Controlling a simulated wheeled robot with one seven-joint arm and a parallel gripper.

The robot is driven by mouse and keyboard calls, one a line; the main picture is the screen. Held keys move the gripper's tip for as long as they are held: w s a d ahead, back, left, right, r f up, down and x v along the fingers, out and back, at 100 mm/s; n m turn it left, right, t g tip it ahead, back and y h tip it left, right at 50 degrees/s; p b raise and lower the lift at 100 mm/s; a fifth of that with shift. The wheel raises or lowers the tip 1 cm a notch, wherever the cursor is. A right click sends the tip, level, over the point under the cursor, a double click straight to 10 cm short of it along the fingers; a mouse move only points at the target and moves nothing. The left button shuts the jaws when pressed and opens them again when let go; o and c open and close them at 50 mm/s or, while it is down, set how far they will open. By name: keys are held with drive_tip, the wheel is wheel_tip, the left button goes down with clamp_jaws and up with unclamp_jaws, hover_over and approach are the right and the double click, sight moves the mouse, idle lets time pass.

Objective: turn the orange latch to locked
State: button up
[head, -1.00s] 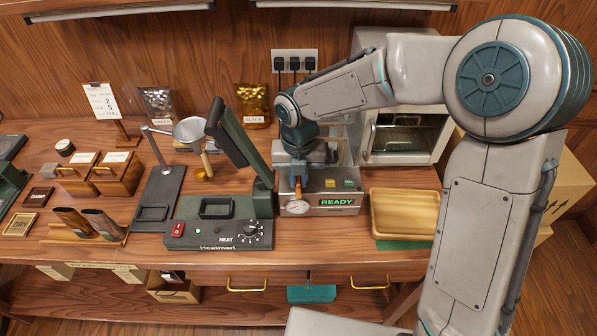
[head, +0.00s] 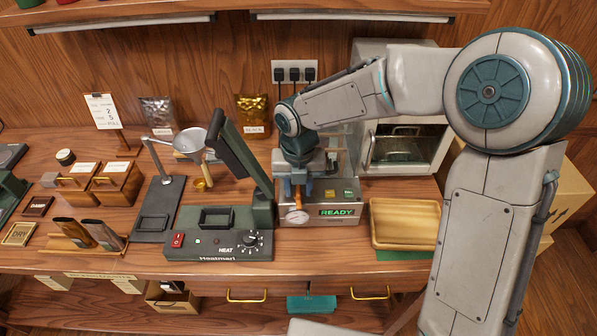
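The press machine (head: 348,222) stands on the bench with a lit green READY panel (head: 337,212) and a round gauge on its front. My gripper (head: 297,199) points down at the front left of this machine, above the gauge. A small orange part (head: 298,192), which looks like the latch, shows between or just behind the fingers. The gripper covers most of it, so I cannot tell its angle or whether the fingers touch it. I cannot tell whether the fingers are open or shut.
The Heatmeri heater (head: 218,245) with its raised dark arm (head: 240,155) stands close on the left. A wooden tray (head: 404,222) lies on the right. A white oven (head: 400,150) stands behind. Wooden boxes (head: 118,183) and a funnel stand (head: 160,205) are farther left.

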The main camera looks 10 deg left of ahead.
sight(298, 190)
wheel_tip(298, 190, up, 13)
drive_tip(key=shift+r+b, duration=0.2)
drive_tip(key=shift+b, duration=0.1)
idle(0.4)
drive_tip(key=s+d+n+t, duration=0.1)
drive_tip(key=s+d+n, duration=0.3)
drive_tip(key=d+n, duration=0.4)
drive_tip(key=s+d+n+t, duration=0.1)
drive_tip(key=s+d+n, duration=0.4)
drive_tip(key=d+n, duration=0.4)
drive_tip(key=s+d+f+n+t, duration=0.1)
drive_tip(key=s+d+n, duration=0.3)
drive_tip(key=d+n, duration=0.5)
drive_tip(key=n, duration=0.7)
drive_tip(key=shift+s+t, duration=0.35)
drive_tip(key=shift+t, duration=0.05)
